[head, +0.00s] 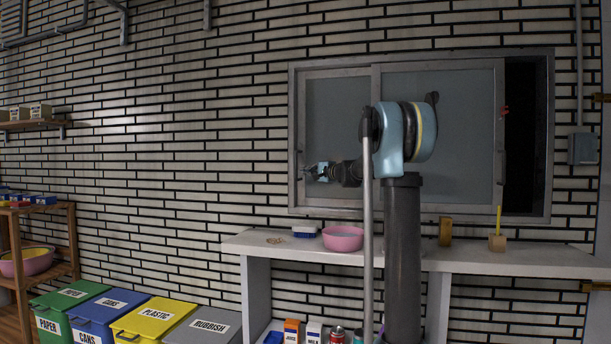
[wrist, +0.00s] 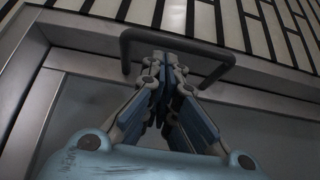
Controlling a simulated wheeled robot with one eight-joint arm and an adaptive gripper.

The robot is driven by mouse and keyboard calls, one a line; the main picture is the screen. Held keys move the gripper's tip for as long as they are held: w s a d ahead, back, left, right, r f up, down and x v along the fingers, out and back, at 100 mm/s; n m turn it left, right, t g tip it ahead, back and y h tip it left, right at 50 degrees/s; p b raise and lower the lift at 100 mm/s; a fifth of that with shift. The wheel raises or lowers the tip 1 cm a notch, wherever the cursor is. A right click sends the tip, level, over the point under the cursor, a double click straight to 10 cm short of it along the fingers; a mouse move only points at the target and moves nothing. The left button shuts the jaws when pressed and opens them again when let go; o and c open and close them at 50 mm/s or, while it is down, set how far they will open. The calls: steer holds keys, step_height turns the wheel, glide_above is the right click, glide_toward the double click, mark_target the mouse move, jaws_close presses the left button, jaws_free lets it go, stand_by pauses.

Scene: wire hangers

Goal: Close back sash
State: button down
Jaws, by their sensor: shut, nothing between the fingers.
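The sliding window (head: 420,212) has a grey frame and two grey-glazed sashes. The left sash (head: 335,95) sits at the left side of the frame, and the right sash (head: 465,135) seems to overlap it in front. A dark open gap (head: 526,140) shows right of the right sash. My gripper (head: 306,172) is at the left sash's left edge. In the wrist view, my gripper (wrist: 160,58) is shut and empty, its fingertips at a dark U-shaped bar handle (wrist: 205,49). Whether they touch the bar cannot be told.
A white counter (head: 290,246) below the window holds a pink bowl (head: 343,239), a wooden block (head: 445,231) and a pencil holder (head: 497,243). Coloured recycling bins (head: 153,318) stand at lower left. My arm hides part of the window.

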steer(key=w+d+v, duration=0.2)
steer(key=v, duration=1)
steer(key=s+a+f+n+g+h, duration=0.2)
steer(key=s+a+f+n+g, duration=0.1)
steer(key=s+f, duration=0.85)
steer(key=s+a+f+n+g+h, duration=0.1)
steer(key=s+a+f+n+g, duration=0.25)
steer(key=s+f, duration=0.8)
steer(key=s+d+f+n+g+h, duration=0.1)
steer(key=s+d+f+h, duration=0.2)
steer(key=s+f, duration=0.4)
steer(key=s+d+f+n+g+h, duration=0.1)
steer(key=s+d+f, duration=0.4)
steer(key=s, duration=0.8)
steer(key=s+d+f+n+g+h, duration=0.1)
steer(key=s+d+f+g+h, duration=0.2)
steer(key=s+f, duration=0.6)
steer(key=shift+s+d+h, duration=0.55)
steer(key=shift+d+h, duration=0.35)
steer(key=shift+f+n, duration=0.1)
steer(key=shift+n, duration=0.15)
